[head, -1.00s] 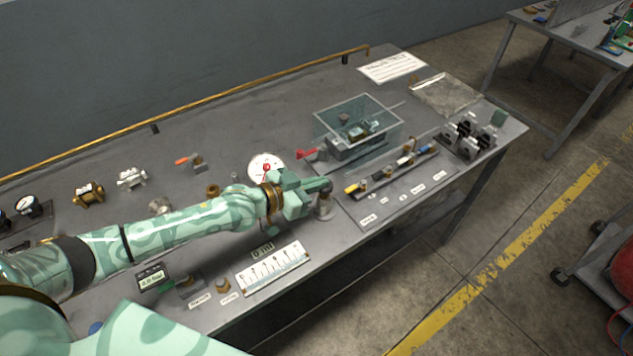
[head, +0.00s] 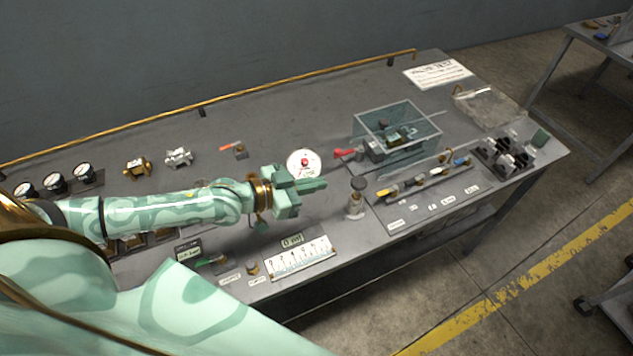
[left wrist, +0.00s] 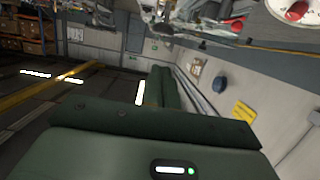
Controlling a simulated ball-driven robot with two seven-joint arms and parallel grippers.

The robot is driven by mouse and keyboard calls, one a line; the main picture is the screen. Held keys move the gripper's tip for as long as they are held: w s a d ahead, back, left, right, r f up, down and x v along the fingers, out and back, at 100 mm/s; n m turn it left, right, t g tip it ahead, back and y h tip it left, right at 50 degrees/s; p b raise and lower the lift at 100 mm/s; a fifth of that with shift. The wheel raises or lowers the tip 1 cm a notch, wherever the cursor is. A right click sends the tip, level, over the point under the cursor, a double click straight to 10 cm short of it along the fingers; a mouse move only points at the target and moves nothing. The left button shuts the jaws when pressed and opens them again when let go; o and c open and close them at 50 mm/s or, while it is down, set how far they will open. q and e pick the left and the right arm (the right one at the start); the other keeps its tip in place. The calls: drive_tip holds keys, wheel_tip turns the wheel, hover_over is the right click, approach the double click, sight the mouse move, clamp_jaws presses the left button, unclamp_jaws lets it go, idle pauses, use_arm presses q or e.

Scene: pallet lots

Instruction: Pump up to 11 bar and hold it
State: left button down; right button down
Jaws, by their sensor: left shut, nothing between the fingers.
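A round white dial (head: 304,163) with a red centre stands on the bench; its reading is too small to tell. It also shows at the top right of the left wrist view (left wrist: 294,9). A short metal post with a dark round knob (head: 357,184), perhaps the pump, stands upright to the right of my left gripper. My left gripper (head: 325,185) is shut and empty, its fingers pointing right, apart from the knob in the picture. A small green-lit display (head: 188,251) sits near the front edge; its text is unreadable. My right gripper is not in view.
A row of coloured-handled valves (head: 425,178) and black clamps (head: 502,153) lie to the right. A white chart (head: 300,258) lies at the front. Several small gauges (head: 55,183) stand at left. A brass rail (head: 210,103) runs along the back.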

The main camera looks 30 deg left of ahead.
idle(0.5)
use_arm(q)
drive_tip(key=r, duration=0.1)
drive_tip(key=r+b, duration=0.2)
drive_tip(key=shift+s+a+r, duration=0.1)
drive_tip(key=shift+s+a, duration=0.1)
drive_tip(key=shift+s, duration=0.05)
drive_tip(key=b, duration=0.2)
hover_over(359, 184)
drive_tip(key=s+a, duration=0.2)
drive_tip(key=a, duration=0.1)
wheel_tip(359, 184, down, 2)
drive_tip(key=shift+w+d+f+b, duration=0.1)
drive_tip(key=shift+d+f+b, duration=0.1)
drive_tip(key=shift+f, duration=0.55)
drive_tip(key=shift+w+d+f+b, duration=0.1)
drive_tip(key=shift+d+f+b, duration=0.05)
drive_tip(key=shift+f, duration=0.55)
drive_tip(key=shift+w+d+f+b, duration=0.1)
drive_tip(key=shift+d+f+b, duration=0.1)
drive_tip(key=shift+f, duration=0.55)
